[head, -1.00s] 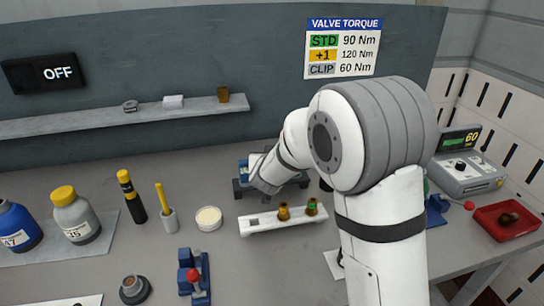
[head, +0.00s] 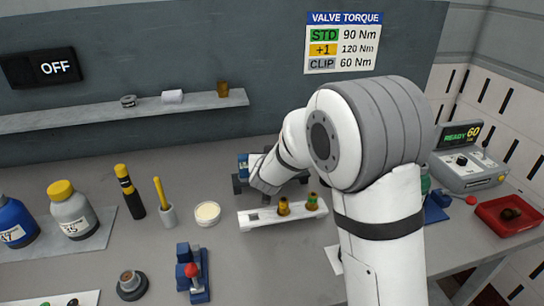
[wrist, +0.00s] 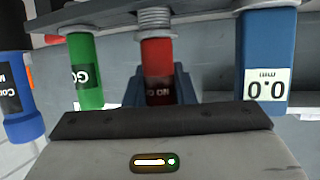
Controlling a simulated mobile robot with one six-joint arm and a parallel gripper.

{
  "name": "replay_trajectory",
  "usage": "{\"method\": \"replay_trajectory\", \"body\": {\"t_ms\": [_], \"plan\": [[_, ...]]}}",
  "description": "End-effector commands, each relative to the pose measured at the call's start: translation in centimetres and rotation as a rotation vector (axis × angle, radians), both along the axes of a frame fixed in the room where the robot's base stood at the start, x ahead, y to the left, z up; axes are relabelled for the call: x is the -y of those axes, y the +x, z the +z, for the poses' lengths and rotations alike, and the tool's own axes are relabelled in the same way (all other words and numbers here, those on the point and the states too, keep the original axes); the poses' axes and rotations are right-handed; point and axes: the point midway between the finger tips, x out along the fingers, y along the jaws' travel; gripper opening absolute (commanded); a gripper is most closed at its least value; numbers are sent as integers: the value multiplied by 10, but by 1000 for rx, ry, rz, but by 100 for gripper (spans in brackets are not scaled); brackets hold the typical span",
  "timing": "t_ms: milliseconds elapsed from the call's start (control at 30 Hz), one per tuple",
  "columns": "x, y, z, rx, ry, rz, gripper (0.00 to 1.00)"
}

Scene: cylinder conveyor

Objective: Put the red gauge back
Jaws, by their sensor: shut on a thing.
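The red gauge (wrist: 158,62), with a dark "NO GO" label, stands in the middle of the wrist view. My gripper (wrist: 158,88) is shut on it, one dark finger on each side. A threaded or ribbed grey part adjoins the gauge's far end at the top of the picture. The green gauge (wrist: 85,70), labelled "GO", is beside it on the left, apart from the fingers. A blue gauge with a "0.0 mm" display (wrist: 265,60) is on the right. In the head view my gripper (head: 262,186) is at the small rack (head: 240,184) at the back of the bench; the red gauge is hidden there.
A white tray (head: 258,221) with brass fittings lies just in front of the rack. A cream pot (head: 207,213), bottles and a blue fixture (head: 192,275) stand left. A torque tester (head: 470,165) and red tray (head: 510,220) are right. A shelf (head: 130,114) runs behind.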

Motion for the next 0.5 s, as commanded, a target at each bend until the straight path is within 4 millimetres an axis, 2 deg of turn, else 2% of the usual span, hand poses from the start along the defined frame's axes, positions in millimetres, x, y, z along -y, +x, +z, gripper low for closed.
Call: {"method": "replay_trajectory", "body": {"t_ms": [500], "plan": [[0, 0, -14, 1, 0, 0, 0]]}}
